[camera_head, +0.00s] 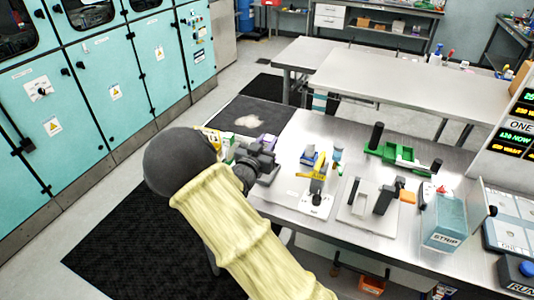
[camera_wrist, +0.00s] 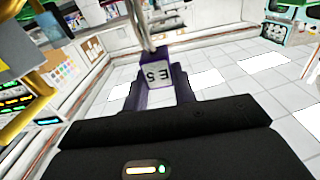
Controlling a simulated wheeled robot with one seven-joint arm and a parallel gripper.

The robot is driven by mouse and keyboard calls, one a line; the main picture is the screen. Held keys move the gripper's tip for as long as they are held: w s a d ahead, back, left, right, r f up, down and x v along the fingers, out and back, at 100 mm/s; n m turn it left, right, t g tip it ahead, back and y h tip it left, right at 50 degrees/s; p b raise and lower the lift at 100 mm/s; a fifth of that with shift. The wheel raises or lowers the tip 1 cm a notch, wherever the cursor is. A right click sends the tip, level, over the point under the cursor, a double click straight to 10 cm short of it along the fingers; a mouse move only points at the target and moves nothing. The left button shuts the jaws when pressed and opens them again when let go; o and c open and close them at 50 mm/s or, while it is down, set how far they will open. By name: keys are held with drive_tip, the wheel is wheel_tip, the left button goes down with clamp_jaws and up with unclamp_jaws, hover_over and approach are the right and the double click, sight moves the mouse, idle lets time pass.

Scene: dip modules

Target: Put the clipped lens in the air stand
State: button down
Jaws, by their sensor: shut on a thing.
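My gripper (camera_wrist: 158,88) is shut on a purple clip (camera_wrist: 155,72) with a white label reading "E5". A thin metal stem rises from the clip in the wrist view; I cannot make out the lens itself. In the head view my gripper (camera_head: 262,152) is at the left end of the steel bench, with the purple clip (camera_head: 267,141) small at its tip. I cannot tell for sure which fixture is the air stand. A white-based fixture with a yellow part (camera_head: 318,187) and a grey plate with dark uprights (camera_head: 372,208) stand right of my gripper.
A green rack with black handles (camera_head: 402,156) is at the back of the bench (camera_head: 290,212). A blue box marked "STRIP" (camera_head: 444,222) and lit timer panels (camera_head: 518,135) are at the right. Small bottles (camera_head: 337,155) stand behind the yellow-topped fixture. Teal cabinets (camera_head: 110,80) line the left.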

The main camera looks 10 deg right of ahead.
drive_tip(key=shift+f, duration=2.1)
drive_tip(key=shift+f, duration=0.15)
drive_tip(key=c, duration=1.1)
unclamp_jaws()
drive_tip(key=shift+c, duration=0.2)
drive_tip(key=shift+s, duration=0.1)
drive_tip(key=b+v, duration=0.1)
drive_tip(key=v, duration=1.1)
drive_tip(key=shift+b, duration=0.35)
